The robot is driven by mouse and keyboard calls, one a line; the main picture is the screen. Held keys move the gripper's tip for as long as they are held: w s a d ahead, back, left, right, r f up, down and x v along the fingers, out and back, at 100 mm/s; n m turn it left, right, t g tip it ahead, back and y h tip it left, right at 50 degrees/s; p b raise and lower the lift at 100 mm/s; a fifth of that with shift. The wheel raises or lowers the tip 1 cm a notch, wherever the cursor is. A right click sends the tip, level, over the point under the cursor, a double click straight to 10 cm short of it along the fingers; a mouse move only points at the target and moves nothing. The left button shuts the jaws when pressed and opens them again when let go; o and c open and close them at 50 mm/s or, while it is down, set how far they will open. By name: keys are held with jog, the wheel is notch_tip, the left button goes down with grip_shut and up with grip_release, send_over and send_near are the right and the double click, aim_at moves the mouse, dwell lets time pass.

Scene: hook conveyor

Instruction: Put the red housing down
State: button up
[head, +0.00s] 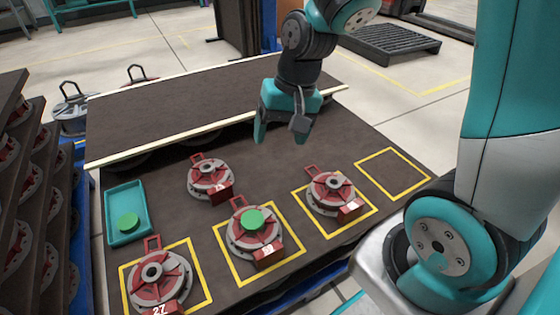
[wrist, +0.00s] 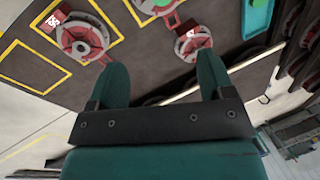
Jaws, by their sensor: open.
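Several red and grey round housings, each with a loop handle and a white-marked tag, rest on the dark table. One housing (head: 158,278) is in the left yellow square, another (head: 240,240) with a green disc (head: 252,220) on top is in the middle square, and a third (head: 328,190) is in the square to its right. One more housing (head: 208,178) stands outside the squares at the back; it also shows in the wrist view (wrist: 191,44). My gripper (head: 280,136) is open and empty above the table's back part, apart from every housing. Both fingers (wrist: 162,68) show in the wrist view.
The yellow square (head: 393,173) at the far right is empty. A teal tray (head: 114,191) with a green disc (head: 128,222) lies at the table's left. A pale-edged dark conveyor (head: 150,100) runs behind. A rack of housings (head: 22,190) stands at left.

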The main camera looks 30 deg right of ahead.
jog(key=s+a+r+n, duration=0.4)
jog(key=s+a+n, duration=0.1)
jog(key=s, duration=0.2)
jog(key=s+a+r+n+g+y, duration=0.1)
jog(key=s+a+r+n, duration=0.3)
jog(key=s+a+n, duration=0.1)
jog(key=shift+s+a+n+y, duration=0.25)
jog(key=shift+s+n, duration=0.25)
jog(key=shift+s, duration=0.65)
